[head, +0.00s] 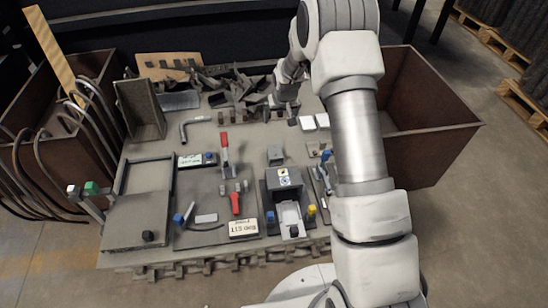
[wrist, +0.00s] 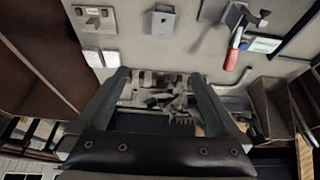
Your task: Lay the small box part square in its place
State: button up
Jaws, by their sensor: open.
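The small box part looks like the small grey box (head: 275,154) standing on the grey work table (head: 205,170), right of the red-handled clamp (head: 224,143). In the wrist view the grey box (wrist: 162,20) is at the top middle, beyond my fingertips. My gripper (head: 281,112) is open and empty, above the far part of the table, behind the box. In the wrist view my gripper (wrist: 160,75) shows two spread fingers with only table and scrap between them. A grey fixture (head: 284,180) with a label stands in front of the box. I cannot tell which spot is the box's place.
Dark scrap pieces (head: 225,84) lie along the back edge. Two white blocks (head: 308,123) sit right of the box. A second red handle (head: 235,204) stands near the front. A large brown bin (head: 430,130) stands right of the table. My arm covers the table's right side.

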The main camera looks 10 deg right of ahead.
jog(key=b, duration=0.2)
send_near(275, 152)
jog(key=b+x, duration=0.3)
jog(key=shift+d+f, duration=0.15)
jog(key=shift+f, duration=0.1)
jog(key=shift+b+x, duration=1.75)
jog(key=shift+x, duration=1.4)
jog(key=shift+c, duration=0.3)
jog(key=shift+r, duration=0.1)
jog(key=c, duration=1.4)
